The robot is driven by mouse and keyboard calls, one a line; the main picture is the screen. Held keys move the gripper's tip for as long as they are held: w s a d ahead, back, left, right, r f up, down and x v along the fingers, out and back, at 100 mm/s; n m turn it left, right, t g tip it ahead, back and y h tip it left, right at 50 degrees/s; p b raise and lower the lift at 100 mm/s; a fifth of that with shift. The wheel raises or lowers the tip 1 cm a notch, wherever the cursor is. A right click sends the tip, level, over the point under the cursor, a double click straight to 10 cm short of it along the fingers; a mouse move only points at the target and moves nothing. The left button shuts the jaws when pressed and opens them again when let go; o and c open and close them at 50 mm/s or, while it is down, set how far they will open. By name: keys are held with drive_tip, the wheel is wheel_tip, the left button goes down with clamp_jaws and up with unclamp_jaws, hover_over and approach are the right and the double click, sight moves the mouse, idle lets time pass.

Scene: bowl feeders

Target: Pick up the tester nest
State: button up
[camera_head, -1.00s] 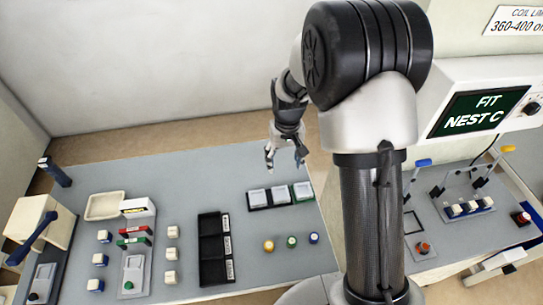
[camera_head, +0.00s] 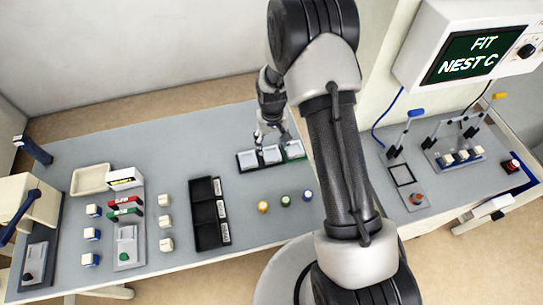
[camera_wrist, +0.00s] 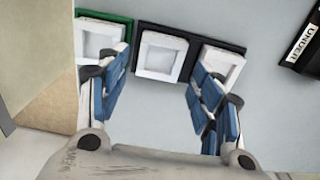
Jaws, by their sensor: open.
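Three white square nests sit in a row in a rack on the grey table: the left one (camera_head: 248,160), the middle one (camera_head: 271,154) and the right one (camera_head: 294,149). The right slot is green and the other two black. My gripper (camera_head: 270,137) is open above the row. In the wrist view the nests show with the green one (camera_wrist: 100,42) at left, the middle one (camera_wrist: 162,57) between my fingers' lines and the third (camera_wrist: 220,72) at right. My gripper (camera_wrist: 158,88) has nothing between its blue-padded fingers. I cannot read any letter on the nests.
The screen (camera_head: 471,57) reads "FIT NEST C". The tester at right has an empty square frame (camera_head: 402,174) and upright lever clamps.

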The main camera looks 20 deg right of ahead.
sight(272, 155)
wheel_tip(272, 155, down, 5)
drive_tip(key=shift+f+b, duration=0.1)
drive_tip(key=shift+b, duration=1)
drive_tip(key=shift+c, duration=0.4)
drive_tip(key=c, duration=0.8)
